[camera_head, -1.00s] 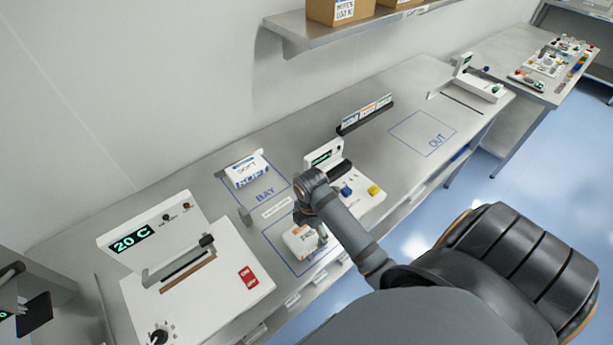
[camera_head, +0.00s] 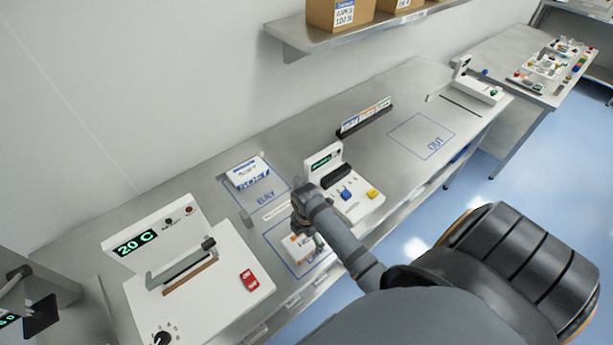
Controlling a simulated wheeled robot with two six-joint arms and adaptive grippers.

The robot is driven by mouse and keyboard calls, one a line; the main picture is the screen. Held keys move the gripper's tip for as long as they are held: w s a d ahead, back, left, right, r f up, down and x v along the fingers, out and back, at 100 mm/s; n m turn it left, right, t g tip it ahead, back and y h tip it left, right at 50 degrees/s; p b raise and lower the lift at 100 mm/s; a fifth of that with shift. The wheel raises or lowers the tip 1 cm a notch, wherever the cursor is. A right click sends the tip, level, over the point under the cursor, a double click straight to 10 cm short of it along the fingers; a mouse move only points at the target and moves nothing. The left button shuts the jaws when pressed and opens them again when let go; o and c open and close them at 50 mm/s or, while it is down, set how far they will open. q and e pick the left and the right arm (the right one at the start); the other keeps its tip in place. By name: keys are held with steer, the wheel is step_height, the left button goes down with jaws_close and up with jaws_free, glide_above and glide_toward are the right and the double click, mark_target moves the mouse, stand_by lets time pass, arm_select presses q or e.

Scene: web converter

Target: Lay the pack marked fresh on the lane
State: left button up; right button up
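One white pack with blue print (camera_head: 250,174) lies in the blue outline marked like BAY (camera_head: 264,194). A second white pack with an orange mark (camera_head: 294,250) lies within the blue outline nearer the front edge (camera_head: 291,268). I cannot read either pack's label with certainty. My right gripper (camera_head: 316,243) points down at the right side of the orange-marked pack; my arm hides part of both. I cannot tell whether its fingers touch the pack or how far apart they are. My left gripper is out of view.
A white machine reading 20 C (camera_head: 222,275) stands at left. A white console with blue and yellow buttons (camera_head: 365,208) stands right of my gripper. Behind it is a card rack (camera_head: 365,118). The OUT outline (camera_head: 410,128) is empty. A shelf with boxes (camera_head: 330,36) hangs above.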

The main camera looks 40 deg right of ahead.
steer(key=shift+r, duration=0.1)
step_height(320, 180, up, 8)
steer(key=shift+w+r+b, duration=0.1)
steer(key=shift+r+b, duration=0.05)
steer(key=shift+b, duration=1.1)
step_height(320, 180, up, 4)
steer(key=shift+f+p, duration=0.1)
steer(key=shift+p, duration=0.9)
